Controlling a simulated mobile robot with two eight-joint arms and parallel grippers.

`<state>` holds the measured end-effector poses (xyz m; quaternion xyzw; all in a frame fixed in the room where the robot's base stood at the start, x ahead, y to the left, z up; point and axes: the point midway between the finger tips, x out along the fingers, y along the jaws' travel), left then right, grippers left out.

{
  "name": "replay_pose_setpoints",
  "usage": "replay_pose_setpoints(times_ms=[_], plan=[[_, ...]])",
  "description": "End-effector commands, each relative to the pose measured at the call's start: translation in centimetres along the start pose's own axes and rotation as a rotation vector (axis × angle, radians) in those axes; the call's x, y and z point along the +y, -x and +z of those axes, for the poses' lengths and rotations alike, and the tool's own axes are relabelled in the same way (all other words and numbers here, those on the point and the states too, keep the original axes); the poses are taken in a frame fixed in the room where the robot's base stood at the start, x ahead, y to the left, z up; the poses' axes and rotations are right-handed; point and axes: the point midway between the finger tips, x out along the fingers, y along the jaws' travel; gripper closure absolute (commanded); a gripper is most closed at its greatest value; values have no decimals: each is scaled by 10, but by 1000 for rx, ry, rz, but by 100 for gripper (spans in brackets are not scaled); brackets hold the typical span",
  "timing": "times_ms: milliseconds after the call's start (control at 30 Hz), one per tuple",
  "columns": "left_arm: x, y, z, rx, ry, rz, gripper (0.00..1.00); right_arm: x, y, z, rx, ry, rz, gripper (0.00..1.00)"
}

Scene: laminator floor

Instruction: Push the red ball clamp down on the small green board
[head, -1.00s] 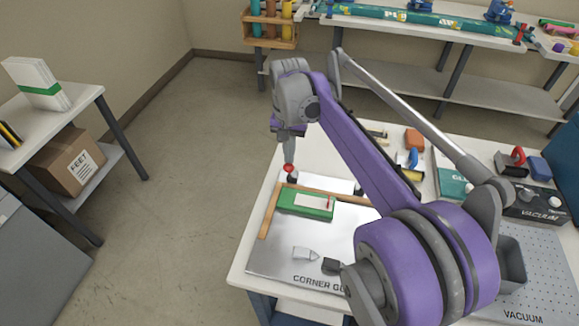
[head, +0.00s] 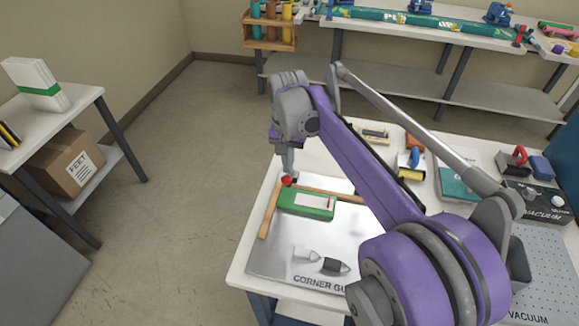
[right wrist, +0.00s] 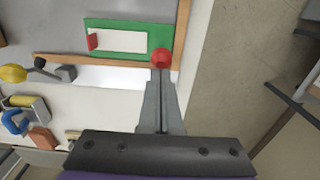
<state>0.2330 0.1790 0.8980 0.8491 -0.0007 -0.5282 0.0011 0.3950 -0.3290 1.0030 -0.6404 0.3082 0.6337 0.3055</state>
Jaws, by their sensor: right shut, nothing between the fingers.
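The small green board (head: 290,206) lies on the silver corner guide plate (head: 270,258), against a wooden corner rail (head: 268,214). It carries a white panel and a red mark. The red ball (head: 287,181) of the clamp is at the board's far left corner; it also shows in the right wrist view (right wrist: 161,58), over the board's corner (right wrist: 160,30). My right gripper (head: 288,172) points down at the ball, its fingers shut and empty. In the right wrist view its tips are right at the ball; whether they touch it I cannot tell. The clamp's arm is hidden. My left gripper is not in view.
A yellow ball (right wrist: 13,73) on a dark lever stands beside the rail in the right wrist view. A teal pad (head: 458,185) and a vacuum box (head: 540,205) sit at the right.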

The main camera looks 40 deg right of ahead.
Motion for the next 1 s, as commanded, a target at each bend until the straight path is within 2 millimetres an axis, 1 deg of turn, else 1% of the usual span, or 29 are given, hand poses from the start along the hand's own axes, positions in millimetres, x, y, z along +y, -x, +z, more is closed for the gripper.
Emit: replay_pose_setpoints(times_ms=[467, 1000], plan=[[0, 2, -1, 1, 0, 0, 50, 0, 3, 2, -5, 1, 0, 100], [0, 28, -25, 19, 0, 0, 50, 0, 46, 2, -6, 1, -1, 100]])
